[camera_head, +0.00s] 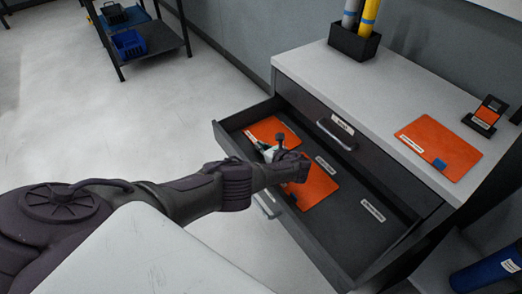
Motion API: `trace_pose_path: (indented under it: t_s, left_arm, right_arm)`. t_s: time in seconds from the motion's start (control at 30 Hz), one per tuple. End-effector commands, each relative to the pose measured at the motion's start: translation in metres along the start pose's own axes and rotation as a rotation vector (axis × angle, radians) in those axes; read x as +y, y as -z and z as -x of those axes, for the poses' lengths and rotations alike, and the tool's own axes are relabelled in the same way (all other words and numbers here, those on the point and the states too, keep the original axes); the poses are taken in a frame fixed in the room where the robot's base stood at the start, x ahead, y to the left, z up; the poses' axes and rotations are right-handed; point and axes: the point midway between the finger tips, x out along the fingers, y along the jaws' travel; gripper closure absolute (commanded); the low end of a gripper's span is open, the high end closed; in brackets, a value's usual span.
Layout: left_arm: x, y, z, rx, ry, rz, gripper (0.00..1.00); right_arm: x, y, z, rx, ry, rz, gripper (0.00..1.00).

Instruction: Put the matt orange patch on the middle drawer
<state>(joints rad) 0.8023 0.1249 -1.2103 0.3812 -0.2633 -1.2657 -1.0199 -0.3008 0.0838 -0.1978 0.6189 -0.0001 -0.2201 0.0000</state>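A drawer (345,262) of the grey cabinet is pulled open, below a closed drawer front with a handle (337,134). Inside it lie two orange patches, one at the far left (268,129) and one nearer the middle (318,188). A third orange patch (440,146) with a small blue piece lies on the cabinet top. My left gripper (284,156) reaches over the open drawer, between and partly over the two patches inside. My wrist hides part of the fingers, so I cannot tell whether it holds anything. Which patch is matt is unclear. My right gripper is out of view.
White labels (373,210) mark the drawer floor; their text is too small to read. The cabinet top (365,90) carries a black holder (353,42) with rolls and a small black stand (486,115). A shelf cart (160,40) with a blue bin stands at the back left.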

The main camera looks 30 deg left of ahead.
Motion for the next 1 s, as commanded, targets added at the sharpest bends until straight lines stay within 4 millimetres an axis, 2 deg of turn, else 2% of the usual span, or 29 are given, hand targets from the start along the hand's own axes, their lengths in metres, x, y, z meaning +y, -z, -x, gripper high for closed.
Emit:
trace_pose_path:
  t_s: [0.3,0.5,0.87,1.0]
  left_arm:
    - [0.000,0.003,-0.001,0.000,0.001,0.000,1.00]
    - [0.000,0.001,0.000,0.000,0.001,0.000,0.69]
    - [-0.001,-0.004,0.002,0.000,0.001,0.000,0.69]
    - [-0.001,-0.005,0.025,0.003,0.005,-0.001,0.69]
  right_arm:
    - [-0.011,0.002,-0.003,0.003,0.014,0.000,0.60]
    - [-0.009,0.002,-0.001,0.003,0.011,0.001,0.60]
    - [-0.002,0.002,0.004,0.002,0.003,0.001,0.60]
    - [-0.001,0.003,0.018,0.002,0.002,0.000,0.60]
